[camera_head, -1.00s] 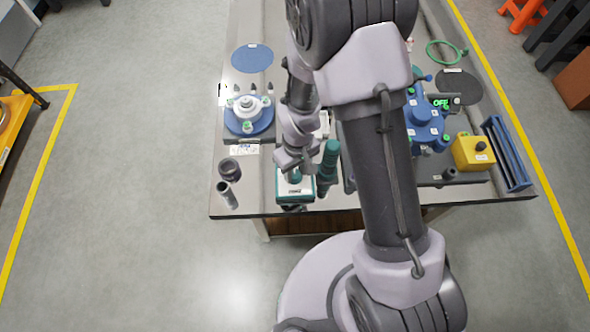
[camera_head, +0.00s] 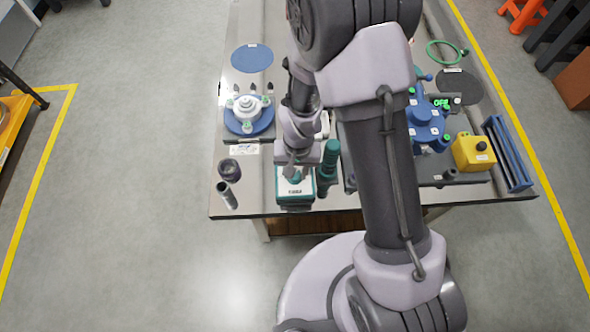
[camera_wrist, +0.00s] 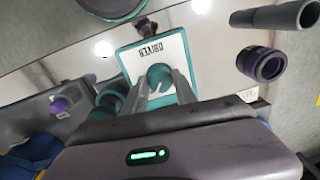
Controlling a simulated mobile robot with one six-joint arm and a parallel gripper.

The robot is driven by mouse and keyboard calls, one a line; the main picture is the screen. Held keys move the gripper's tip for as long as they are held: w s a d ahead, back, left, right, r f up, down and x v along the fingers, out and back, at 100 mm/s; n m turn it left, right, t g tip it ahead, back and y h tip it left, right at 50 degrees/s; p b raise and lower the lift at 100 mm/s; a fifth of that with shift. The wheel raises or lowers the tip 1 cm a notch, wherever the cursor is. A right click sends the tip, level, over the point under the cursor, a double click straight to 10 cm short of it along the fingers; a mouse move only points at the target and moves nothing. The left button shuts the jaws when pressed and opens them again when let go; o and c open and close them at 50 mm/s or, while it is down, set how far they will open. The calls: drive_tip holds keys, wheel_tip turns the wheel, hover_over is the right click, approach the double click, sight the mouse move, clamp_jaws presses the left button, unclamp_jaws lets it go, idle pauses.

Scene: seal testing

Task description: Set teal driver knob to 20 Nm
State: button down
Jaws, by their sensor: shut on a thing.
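The teal driver unit (camera_head: 295,190) stands near the front edge of the bench, left of my arm's column in the head view. Its white top face reads "DRIVER" in the wrist view (camera_wrist: 152,48). The teal knob (camera_wrist: 158,72) rises from that face. My gripper (camera_wrist: 161,84) is shut on the knob, one finger on each side. In the head view my gripper (camera_head: 294,172) comes down onto the unit and largely covers the knob. No knob scale or torque value can be read.
A teal-topped tool (camera_head: 330,160) stands close to the right of the driver. A dark ring (camera_head: 229,170) and a grey tube (camera_head: 228,195) are to its left. A blue round fixture (camera_head: 248,118) sits behind. A yellow button box (camera_head: 472,153) is far right.

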sight(298, 174)
idle(0.3)
drive_tip(key=c, duration=1)
unclamp_jaws()
drive_tip(key=shift+r, duration=0.1)
wheel_tip(298, 174, up, 17)
drive_tip(key=p, duration=0.6)
drive_tip(key=shift+d+r, duration=0.15)
drive_tip(key=shift+d, duration=0.2)
